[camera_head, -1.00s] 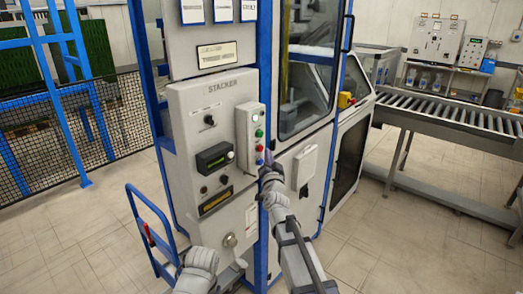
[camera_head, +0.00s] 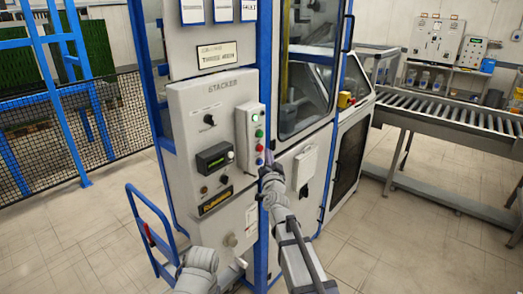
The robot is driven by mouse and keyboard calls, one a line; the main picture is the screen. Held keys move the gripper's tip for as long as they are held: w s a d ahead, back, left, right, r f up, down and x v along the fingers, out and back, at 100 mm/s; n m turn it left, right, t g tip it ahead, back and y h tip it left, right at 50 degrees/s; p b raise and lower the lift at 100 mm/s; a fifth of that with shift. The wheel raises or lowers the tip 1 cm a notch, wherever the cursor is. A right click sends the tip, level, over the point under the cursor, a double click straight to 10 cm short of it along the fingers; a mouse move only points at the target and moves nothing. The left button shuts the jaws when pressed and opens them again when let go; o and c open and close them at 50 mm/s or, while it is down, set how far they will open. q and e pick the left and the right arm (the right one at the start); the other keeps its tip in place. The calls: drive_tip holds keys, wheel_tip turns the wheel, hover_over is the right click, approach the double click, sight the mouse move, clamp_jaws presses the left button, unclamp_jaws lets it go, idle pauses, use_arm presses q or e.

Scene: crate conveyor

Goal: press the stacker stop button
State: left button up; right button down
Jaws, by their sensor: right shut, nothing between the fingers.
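The grey stacker panel (camera_head: 185,125) stands in front of me, marked STACKER at the top.
A blue hand cart (camera_head: 148,225) stands on the floor left of the panel. A glazed machine cabinet (camera_head: 308,90) with a blue frame rises just right of the button box. A roller conveyor (camera_head: 455,115) runs along the right. The floor at left front is clear.

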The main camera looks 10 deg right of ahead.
idle(0.4)
drive_tip(key=shift+w+a, duration=0.25)
drive_tip(key=shift+w, duration=0.1)
drive_tip(key=shift+w+a, duration=0.3)
drive_tip(key=shift+w, duration=0.05)
idle(0.8)
drive_tip(key=shift+s+d, duration=0.1)
idle(0.3)
drive_tip(key=shift+s+d, duration=0.45)
drive_tip(key=shift+s, duration=0.15)
drive_tip(key=s+d, duration=0.1)
drive_tip(key=s, duration=0.1)
drive_tip(key=s+d, duration=0.2)
idle(0.4)
drive_tip(key=shift+f, duration=0.1)
idle(0.4)
